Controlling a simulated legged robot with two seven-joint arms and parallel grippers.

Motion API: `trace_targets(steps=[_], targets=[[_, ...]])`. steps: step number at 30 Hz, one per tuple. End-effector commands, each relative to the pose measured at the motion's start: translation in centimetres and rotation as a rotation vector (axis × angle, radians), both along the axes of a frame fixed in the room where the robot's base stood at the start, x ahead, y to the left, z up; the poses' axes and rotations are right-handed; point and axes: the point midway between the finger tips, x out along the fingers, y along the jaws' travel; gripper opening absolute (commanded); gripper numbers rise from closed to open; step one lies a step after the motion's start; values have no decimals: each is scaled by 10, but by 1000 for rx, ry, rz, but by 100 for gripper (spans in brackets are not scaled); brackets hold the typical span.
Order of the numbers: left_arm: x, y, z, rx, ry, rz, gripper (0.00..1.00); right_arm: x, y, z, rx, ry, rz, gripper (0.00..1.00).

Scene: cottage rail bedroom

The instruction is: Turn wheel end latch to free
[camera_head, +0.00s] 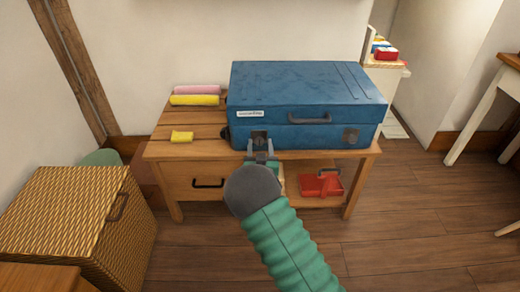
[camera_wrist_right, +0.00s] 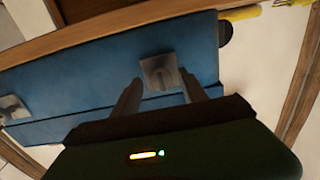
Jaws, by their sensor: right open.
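A blue case (camera_head: 305,95) lies on the wooden bench, its front face toward me with a dark handle (camera_head: 309,118) in the middle. A dark round wheel (camera_wrist_right: 226,33) shows at its left end. The wheel end latch (camera_head: 259,136) is a grey metal plate on the front, left of the handle. In the right wrist view this latch (camera_wrist_right: 158,70) has a raised middle piece. The other latch (camera_head: 350,135) is near the right end. My right gripper (camera_head: 262,150) is open, its fingers either side of the latch's line. I cannot tell whether they touch it. My left gripper is out of view.
A wicker basket (camera_head: 75,215) stands at left; floor at right is clear.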

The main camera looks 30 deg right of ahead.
Motion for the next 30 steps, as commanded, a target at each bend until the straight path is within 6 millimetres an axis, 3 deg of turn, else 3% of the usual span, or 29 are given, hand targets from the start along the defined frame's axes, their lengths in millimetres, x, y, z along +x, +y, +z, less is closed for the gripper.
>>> trace_targets(steps=[6,18,30], targets=[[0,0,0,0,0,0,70,0,0,1,0,0,0,51],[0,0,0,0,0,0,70,0,0,0,1,0,0,0],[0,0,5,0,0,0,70,1,0,1,-38,24,0,0]])
